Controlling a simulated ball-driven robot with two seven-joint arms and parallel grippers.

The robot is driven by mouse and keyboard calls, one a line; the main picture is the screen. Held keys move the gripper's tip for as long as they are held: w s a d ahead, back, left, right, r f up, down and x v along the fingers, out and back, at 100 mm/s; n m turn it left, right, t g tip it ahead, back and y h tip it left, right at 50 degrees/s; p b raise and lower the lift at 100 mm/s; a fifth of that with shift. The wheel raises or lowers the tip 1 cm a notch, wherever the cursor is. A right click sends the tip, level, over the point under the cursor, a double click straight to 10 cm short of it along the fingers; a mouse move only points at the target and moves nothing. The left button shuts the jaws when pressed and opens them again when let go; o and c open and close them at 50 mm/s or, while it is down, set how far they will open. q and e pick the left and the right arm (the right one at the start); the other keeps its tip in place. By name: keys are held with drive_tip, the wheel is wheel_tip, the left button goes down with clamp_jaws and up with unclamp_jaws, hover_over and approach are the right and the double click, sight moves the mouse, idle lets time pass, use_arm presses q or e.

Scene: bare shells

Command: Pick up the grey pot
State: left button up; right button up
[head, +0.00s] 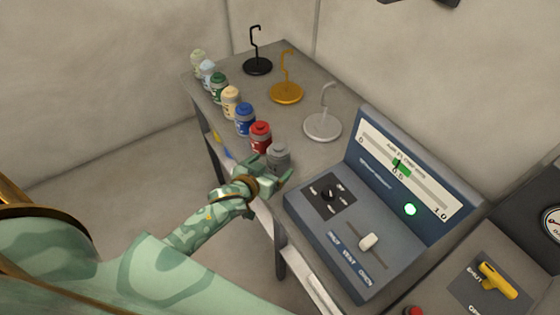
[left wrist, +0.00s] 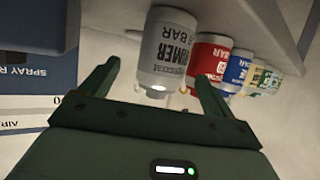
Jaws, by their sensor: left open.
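The grey pot (head: 279,157) is the nearest in a row of small lidded pots along the left edge of the table. My left gripper (head: 272,174) is at the table's edge just in front of it, with its jaws open. In the left wrist view the grey pot (left wrist: 167,55) shows large, with lettering on its side, beyond and between the two open fingers (left wrist: 155,88). I cannot tell whether a finger touches it. My right gripper is not in view.
The red pot (head: 261,137) stands close behind the grey one, then the blue pot (head: 245,119) and several others. A blue-grey control panel (head: 320,225) is close on the right. Three hook stands, including a silver one (head: 322,127), stand farther back.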

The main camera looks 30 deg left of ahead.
use_arm(q)
drive_tip(key=b+x, duration=0.1)
drive_tip(key=x, duration=0.5)
drive_tip(key=shift+w+a+r, duration=0.1)
drive_tip(key=shift+a+r, duration=0.05)
drive_tip(key=shift+a, duration=0.05)
drive_tip(key=shift+r, duration=0.1)
drive_tip(key=shift+c, duration=0.9)
drive_tip(key=c, duration=1.1)
